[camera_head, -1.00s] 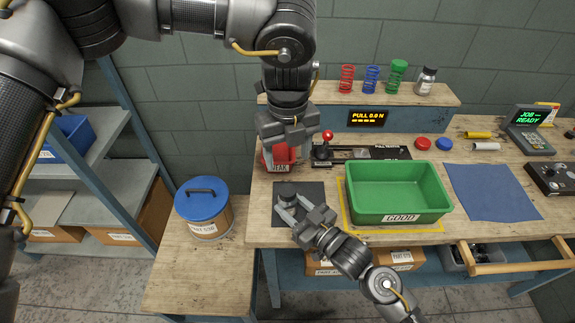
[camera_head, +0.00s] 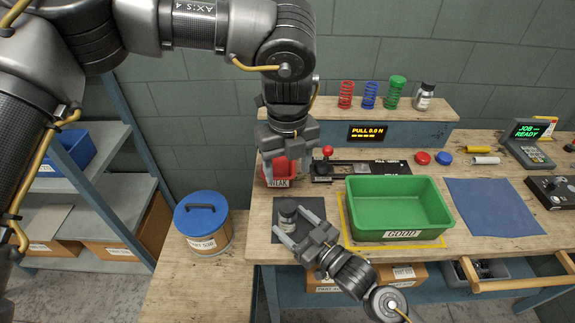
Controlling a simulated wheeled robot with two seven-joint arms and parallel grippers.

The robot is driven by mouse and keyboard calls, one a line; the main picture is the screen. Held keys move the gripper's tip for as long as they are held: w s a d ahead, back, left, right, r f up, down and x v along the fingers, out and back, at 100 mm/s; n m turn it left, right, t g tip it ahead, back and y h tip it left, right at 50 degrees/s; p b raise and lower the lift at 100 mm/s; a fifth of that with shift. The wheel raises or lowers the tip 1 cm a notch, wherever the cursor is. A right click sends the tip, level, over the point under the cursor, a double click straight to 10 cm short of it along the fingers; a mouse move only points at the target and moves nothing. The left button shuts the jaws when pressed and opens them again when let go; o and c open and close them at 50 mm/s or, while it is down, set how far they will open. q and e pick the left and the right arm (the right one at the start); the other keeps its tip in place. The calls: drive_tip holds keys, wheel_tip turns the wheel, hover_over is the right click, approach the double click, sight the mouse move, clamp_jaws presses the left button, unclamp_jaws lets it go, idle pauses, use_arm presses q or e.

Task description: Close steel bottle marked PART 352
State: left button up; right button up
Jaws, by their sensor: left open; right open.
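A small grey bottle-like thing (camera_head: 288,210) with a dark top stands on the dark square mat (camera_head: 283,236) at the bench's left front. No marking on it can be read. My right gripper (camera_head: 291,228) is open at the mat, its fingers beside this thing; whether they touch it I cannot tell. My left gripper (camera_head: 288,148) is open and points down over the red WEAK bin (camera_head: 278,176), partly hiding it.
The green GOOD bin (camera_head: 400,208) stands right of the mat. A pull tester with a red knob (camera_head: 327,152) lies behind it. Several coloured springs (camera_head: 369,96) stand on the shelf. A blue-lidded drum (camera_head: 203,225) stands lower left. The blue cloth (camera_head: 492,207) is clear.

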drive_tip(key=b+v, duration=0.1)
drive_tip(key=v, duration=0.8)
drive_tip(key=shift+f+b, duration=0.1)
drive_tip(key=shift+b, duration=0.3)
drive_tip(key=shift+s+d, duration=0.35)
drive_tip(key=shift+s, duration=0.1)
